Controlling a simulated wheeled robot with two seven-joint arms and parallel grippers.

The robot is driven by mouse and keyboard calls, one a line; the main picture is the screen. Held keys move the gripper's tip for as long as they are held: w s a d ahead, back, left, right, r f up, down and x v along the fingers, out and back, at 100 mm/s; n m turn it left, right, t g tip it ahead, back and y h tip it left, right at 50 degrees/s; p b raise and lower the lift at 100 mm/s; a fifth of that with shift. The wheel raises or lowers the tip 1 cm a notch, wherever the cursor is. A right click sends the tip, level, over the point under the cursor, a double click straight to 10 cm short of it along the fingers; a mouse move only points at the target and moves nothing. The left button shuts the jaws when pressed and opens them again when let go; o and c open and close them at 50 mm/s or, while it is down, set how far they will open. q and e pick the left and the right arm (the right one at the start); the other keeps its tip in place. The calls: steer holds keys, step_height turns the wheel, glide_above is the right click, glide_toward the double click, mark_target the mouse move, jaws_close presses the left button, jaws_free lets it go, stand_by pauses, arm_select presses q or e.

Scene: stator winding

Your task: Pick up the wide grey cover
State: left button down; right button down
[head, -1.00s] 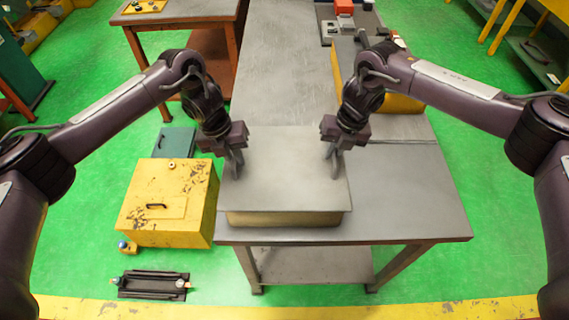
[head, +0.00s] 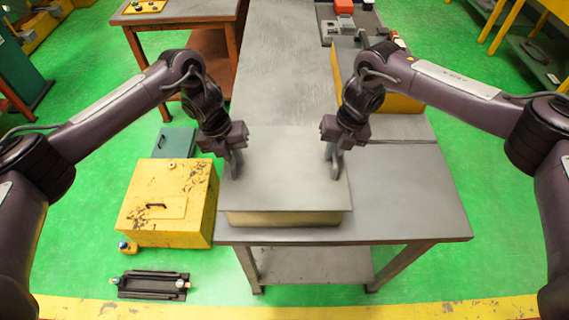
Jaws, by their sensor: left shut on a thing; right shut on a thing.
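The wide grey cover (head: 285,180) lies flat on top of a yellowish box (head: 285,218) near the front left of the grey table. My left gripper (head: 236,166) is shut on the cover near its left side. My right gripper (head: 336,166) is shut on the cover near its right side. The fingertips are small in the picture, so the exact contact is hard to see. Most of the box is hidden under the cover, and only its front wall shows.
The grey table (head: 410,200) is clear to the right of the box. A yellow case (head: 400,102) stands behind my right gripper. A yellow chest (head: 165,205) and a black rail-like fixture (head: 153,286) are on the green floor at left.

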arm_select(q)
steer(key=shift+w+r, duration=0.1)
steer(key=shift+r, duration=0.1)
arm_select(e)
steer(key=shift+w+r, duration=0.15)
steer(key=shift+r, duration=0.1)
